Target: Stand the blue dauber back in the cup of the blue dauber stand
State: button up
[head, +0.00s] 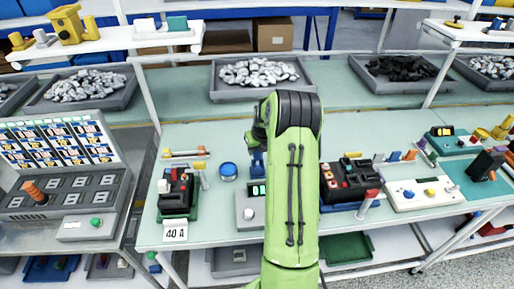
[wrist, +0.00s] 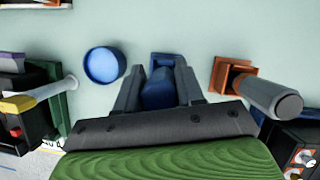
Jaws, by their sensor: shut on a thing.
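My gripper (wrist: 156,80) is shut on the blue dauber (wrist: 158,94), which shows as a dark blue rounded body between the two grey fingers in the wrist view. Just past the fingertips is a squarish blue piece, the blue dauber stand (wrist: 166,61), partly covered by the dauber and fingers. I cannot tell whether the dauber's lower end is inside the cup or just above it. In the head view my green arm hides most of the gripper, and a blue part (head: 258,164) shows at the arm's left edge; I cannot tell dauber from stand there.
A round blue dish (wrist: 103,65) lies left of the gripper, also seen in the head view (head: 228,171). An orange stand (wrist: 232,74) with a grey-handled piece (wrist: 272,99) is close on the right. A black breaker unit (head: 178,190) stands left; a grey meter box (head: 250,209) is in front.

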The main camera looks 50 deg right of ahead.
jog(key=shift+f+b, duration=0.85)
jog(key=shift+f, duration=0.35)
jog(key=o, duration=1.1)
jog(key=shift+r, duration=0.1)
jog(key=p+v, duration=0.1)
jog(key=v, duration=1.4)
jog(key=shift+s+a+r, duration=0.1)
jog(key=shift+s+r, duration=0.05)
jog(key=shift+r, duration=0.15)
